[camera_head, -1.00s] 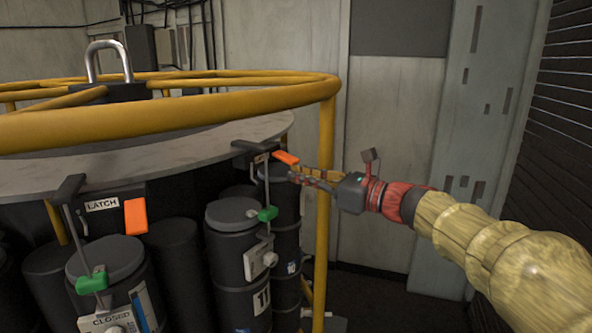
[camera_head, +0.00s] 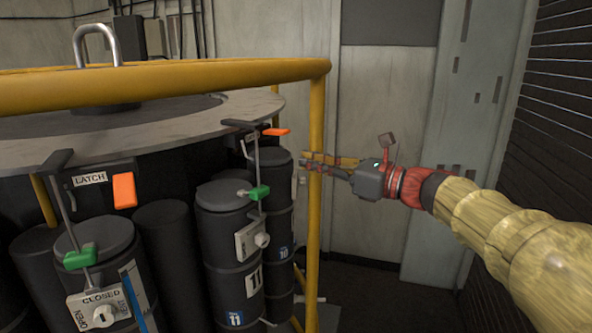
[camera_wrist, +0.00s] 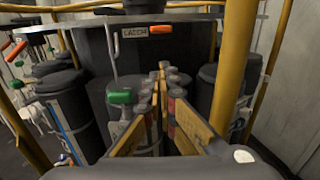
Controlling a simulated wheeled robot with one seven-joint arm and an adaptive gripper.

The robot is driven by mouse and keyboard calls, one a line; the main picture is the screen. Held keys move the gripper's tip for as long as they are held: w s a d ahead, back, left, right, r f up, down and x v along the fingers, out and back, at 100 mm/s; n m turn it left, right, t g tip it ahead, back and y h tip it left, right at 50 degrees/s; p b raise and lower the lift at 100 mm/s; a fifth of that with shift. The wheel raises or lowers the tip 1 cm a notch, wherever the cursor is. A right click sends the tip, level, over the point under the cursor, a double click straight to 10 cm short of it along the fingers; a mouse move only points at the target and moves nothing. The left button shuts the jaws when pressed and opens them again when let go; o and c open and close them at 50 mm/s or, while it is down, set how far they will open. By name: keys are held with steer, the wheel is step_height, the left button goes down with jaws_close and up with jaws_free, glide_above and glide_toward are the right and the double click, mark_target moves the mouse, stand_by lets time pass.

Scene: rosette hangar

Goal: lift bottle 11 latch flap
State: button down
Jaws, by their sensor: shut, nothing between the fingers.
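Bottle 11 (camera_head: 222,255) is a dark cylinder with a white 11 on its side, upright under the edge of the grey round top. Its orange latch flap (camera_head: 276,131) sticks out roughly level at that edge. In the wrist view an orange flap (camera_wrist: 161,29) lies level beside a LATCH label (camera_wrist: 134,32). My gripper (camera_head: 306,161) is shut and empty, to the right of and lower than the flap and apart from it, by the yellow post. The fingers (camera_wrist: 161,72) point toward the rack in the wrist view.
A yellow ring rail (camera_head: 200,82) and post (camera_head: 315,200) stand close to my gripper. At left, another orange flap (camera_head: 124,190) hangs down above a bottle with a CLOSED plate (camera_head: 98,308). A green handle (camera_head: 259,192) is on the rod at bottle 11.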

steer(key=s+d+r, duration=0.1)
steer(key=d, duration=0.1)
steer(key=s+d+r, duration=0.1)
steer(key=shift+s+d+r, duration=0.1)
steer(key=shift+s+d, duration=0.25)
